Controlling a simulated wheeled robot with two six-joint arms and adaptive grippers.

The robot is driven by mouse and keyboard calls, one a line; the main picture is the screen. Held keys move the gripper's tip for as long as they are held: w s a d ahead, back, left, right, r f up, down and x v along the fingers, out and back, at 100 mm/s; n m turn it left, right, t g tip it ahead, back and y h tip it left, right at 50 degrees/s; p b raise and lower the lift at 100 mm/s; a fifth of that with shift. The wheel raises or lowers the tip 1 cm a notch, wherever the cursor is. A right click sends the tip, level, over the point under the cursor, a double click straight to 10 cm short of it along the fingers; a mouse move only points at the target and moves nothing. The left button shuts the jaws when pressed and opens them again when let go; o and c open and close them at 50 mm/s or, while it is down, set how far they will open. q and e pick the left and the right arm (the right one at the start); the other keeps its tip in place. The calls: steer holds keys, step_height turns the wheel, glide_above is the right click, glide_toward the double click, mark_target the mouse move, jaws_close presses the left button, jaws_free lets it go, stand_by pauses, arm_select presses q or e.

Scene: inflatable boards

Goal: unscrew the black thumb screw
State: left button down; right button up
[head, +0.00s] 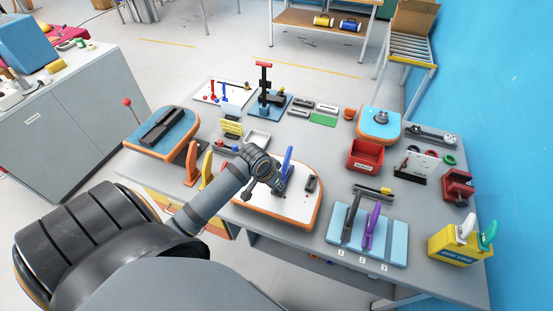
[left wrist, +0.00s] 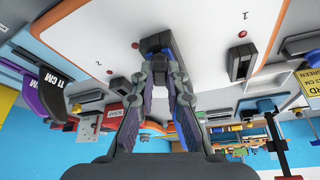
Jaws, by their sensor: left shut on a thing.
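A white board with an orange rim (head: 262,211) lies on the grey table. A blue fin (head: 288,157) stands upright on it, at a dark fin box (left wrist: 152,41). My left gripper (head: 276,184) is low over the board beside the fin. In the left wrist view my left gripper (left wrist: 158,58) has its fingertips together at the end of this fin box. It is shut on a small dark part there, seemingly the black thumb screw, which the fingertips mostly cover. A second, empty dark fin box (left wrist: 241,62) is on the same board. My right gripper is in neither view.
An orange fin (head: 191,163) and a yellow fin (head: 206,168) stand left of the board. A light blue rack (head: 385,244) with a black and a purple fin is at the right.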

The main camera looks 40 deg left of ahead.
arm_select(q)
steer(key=shift+s, duration=0.1)
steer(key=shift+n+p, duration=0.6)
steer(key=shift+p, duration=0.05)
steer(key=shift+d+n+y+p, duration=0.1)
steer(key=shift+n+y+p, duration=0.4)
steer(key=shift+n+p, duration=0.3)
steer(key=shift+f+n, duration=0.15)
steer(key=shift+n, duration=0.25)
steer(key=shift+n+y+p, duration=0.3)
steer(key=shift+p, duration=0.35)
steer(key=shift+d+n+g+y+p, duration=0.1)
steer(key=shift+n+g+y+p, duration=0.2)
steer(key=shift+n+p, duration=0.55)
steer(key=shift+n, duration=0.55)
